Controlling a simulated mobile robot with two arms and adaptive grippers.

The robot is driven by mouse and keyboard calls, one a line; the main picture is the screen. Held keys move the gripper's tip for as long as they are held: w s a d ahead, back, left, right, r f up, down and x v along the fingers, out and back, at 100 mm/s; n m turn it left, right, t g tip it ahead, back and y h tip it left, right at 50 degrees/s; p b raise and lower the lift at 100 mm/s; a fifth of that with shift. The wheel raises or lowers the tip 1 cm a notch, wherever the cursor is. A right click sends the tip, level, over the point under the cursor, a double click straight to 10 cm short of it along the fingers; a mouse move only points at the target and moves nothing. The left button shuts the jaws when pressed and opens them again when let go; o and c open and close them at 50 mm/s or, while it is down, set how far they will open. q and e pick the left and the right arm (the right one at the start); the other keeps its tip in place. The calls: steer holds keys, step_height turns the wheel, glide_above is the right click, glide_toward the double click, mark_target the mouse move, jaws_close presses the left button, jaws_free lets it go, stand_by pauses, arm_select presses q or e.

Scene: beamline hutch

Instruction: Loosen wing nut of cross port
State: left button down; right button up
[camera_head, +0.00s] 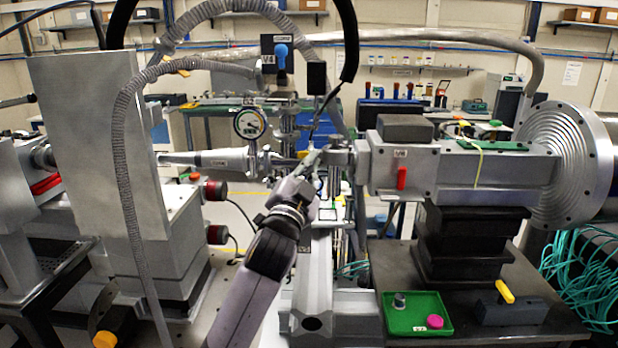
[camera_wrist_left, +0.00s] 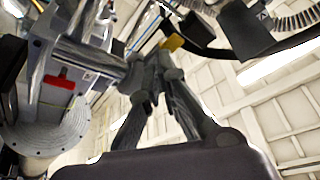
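The grey metal pipework around the cross port (camera_head: 335,155) lies between the gauge on the left and the grey valve body on the right in the head view. My left gripper (camera_head: 318,158) reaches up to this pipework from below. In the left wrist view the fingers of my left gripper (camera_wrist_left: 152,62) lean close together at their tips, against cluttered hardware. Whether they are touching or have something between them is unclear. The wing nut cannot be made out; it is small or hidden near the fingertips. My right gripper is not in view.
A round gauge (camera_head: 249,124) and a blue-knobbed valve (camera_head: 281,55) stand left of the gripper. A green tray (camera_head: 415,322) holds a grey part and a pink one. Hoses hang overhead.

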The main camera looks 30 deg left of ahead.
arm_select(q)
steer(key=shift+w+d+f+n+g+y+b, duration=0.15)
steer(key=shift+n+y+b, duration=0.6)
steer(key=shift+n, duration=0.75)
steer(key=shift+s+n+g+y+b, duration=0.1)
steer(key=shift+n+y+b, duration=0.65)
steer(key=shift+n, duration=0.75)
steer(key=shift+w+d+f+n+g+y+b, duration=0.15)
steer(key=shift+n+y+b, duration=0.6)
steer(key=shift+n, duration=0.75)
steer(key=shift+a+r+y, duration=0.1)
steer(key=shift+r+y, duration=0.05)
steer(key=shift+y, duration=0.1)
steer(key=c, duration=2.3)
jaws_free()
steer(key=o, duration=0.5)
steer(key=shift+c, duration=0.2)
steer(key=shift+n, duration=0.3)
